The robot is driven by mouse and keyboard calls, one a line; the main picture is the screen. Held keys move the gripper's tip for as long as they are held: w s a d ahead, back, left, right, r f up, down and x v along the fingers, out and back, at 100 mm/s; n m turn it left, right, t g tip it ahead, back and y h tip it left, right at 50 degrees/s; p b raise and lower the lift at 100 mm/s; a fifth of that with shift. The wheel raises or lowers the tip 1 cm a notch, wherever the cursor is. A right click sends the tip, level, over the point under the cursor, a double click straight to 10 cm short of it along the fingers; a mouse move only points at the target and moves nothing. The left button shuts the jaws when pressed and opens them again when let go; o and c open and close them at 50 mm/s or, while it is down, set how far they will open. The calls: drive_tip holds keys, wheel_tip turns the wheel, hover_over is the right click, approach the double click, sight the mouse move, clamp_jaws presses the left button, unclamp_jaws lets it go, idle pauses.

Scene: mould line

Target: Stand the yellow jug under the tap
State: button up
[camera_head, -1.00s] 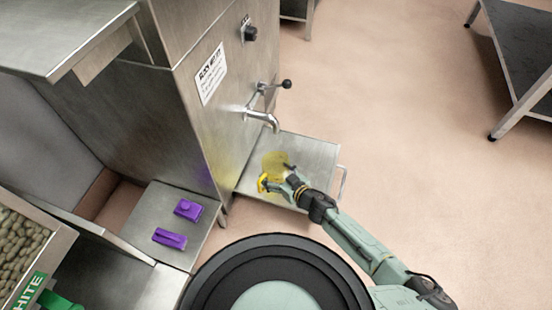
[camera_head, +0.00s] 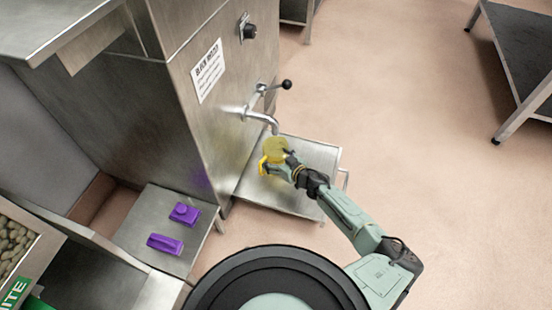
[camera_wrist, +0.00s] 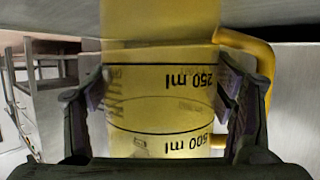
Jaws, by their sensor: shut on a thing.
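The yellow jug (camera_head: 275,150) is see-through, with a yellow handle and volume marks. In the head view it is just below the curved end of the tap (camera_head: 262,119), over the metal tray shelf (camera_head: 305,160). I cannot tell whether its base touches the shelf. My gripper (camera_head: 277,164) is shut on the jug. In the wrist view the jug (camera_wrist: 160,100) fills the middle between the two fingers, its marks upside down and its handle at the right. The tap has a lever with a black knob.
Two purple pieces (camera_head: 184,214) lie on a low steel ledge (camera_head: 150,215) at the left. A steel cabinet (camera_head: 190,130) with a sign carries the tap. A dark-topped table (camera_head: 520,45) stands at the far right. The floor between is clear.

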drive_tip(key=o, duration=1.2)
drive_tip(key=shift+f, duration=0.1)
drive_tip(key=shift+r, duration=0.25)
drive_tip(key=p+v, duration=0.2)
drive_tip(key=v, duration=1)
drive_tip(key=shift+f+p, duration=0.1)
drive_tip(key=shift+p, duration=0.3)
